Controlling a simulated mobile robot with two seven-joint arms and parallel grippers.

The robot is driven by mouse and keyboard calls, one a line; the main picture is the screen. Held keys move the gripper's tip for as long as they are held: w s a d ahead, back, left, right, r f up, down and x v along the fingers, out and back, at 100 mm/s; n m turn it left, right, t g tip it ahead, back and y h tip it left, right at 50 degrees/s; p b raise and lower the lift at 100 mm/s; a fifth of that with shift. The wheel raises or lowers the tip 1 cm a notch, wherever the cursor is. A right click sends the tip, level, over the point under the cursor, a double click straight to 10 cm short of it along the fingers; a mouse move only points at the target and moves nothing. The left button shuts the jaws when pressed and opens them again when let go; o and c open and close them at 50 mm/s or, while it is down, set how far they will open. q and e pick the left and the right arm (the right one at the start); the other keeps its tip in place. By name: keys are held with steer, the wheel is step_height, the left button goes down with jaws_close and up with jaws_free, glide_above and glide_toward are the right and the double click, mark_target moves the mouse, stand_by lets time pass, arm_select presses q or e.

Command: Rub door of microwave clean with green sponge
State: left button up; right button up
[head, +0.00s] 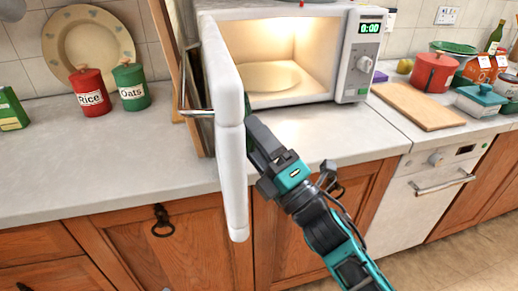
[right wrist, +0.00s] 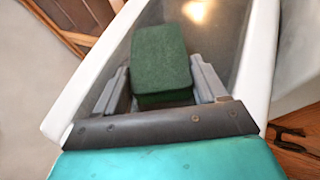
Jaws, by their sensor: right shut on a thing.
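The white microwave (head: 345,50) stands on the counter with its door (head: 230,75) swung wide open, seen nearly edge-on in the head view. My right gripper (head: 256,132) is at the door's inner side, to the right of its edge. In the right wrist view the green sponge (right wrist: 160,58) sits between the two grey fingers, which are shut on it. It is in front of the dark door panel (right wrist: 215,35), framed in white; I cannot tell whether it touches. The sponge is mostly hidden in the head view. Any dirt on the panel is unclear. My left gripper is not in view.
A metal bar handle (head: 197,113) sticks out left of the door. The red Rice tin (head: 91,92) and green Oats tin (head: 131,86) stand left. A wooden board (head: 416,106) and red pot (head: 433,72) are right. The counter (head: 100,165) front left is clear.

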steer(key=shift+w+a, duration=0.35)
steer(key=shift+w, duration=0.2)
steer(key=shift+s, duration=0.1)
steer(key=shift+s+d+p, duration=0.25)
steer(key=shift+s+d, duration=0.15)
steer(key=shift+s, duration=0.5)
steer(key=shift+s+d+p, duration=0.25)
steer(key=shift+s+d, duration=0.15)
steer(key=shift+s, duration=0.45)
steer(key=shift+d, duration=0.1)
steer(key=shift+w+d, duration=0.35)
steer(key=shift+d, duration=0.55)
steer(key=shift+w+d, duration=0.35)
steer(key=shift+d, duration=0.6)
steer(key=shift+w+d, duration=0.35)
steer(key=shift+d, duration=0.55)
steer(key=shift+d, duration=0.15)
steer(key=shift+w+d, duration=0.25)
steer(key=shift+d, duration=0.4)
steer(key=shift+w+d, duration=0.25)
steer(key=shift+d, duration=0.4)
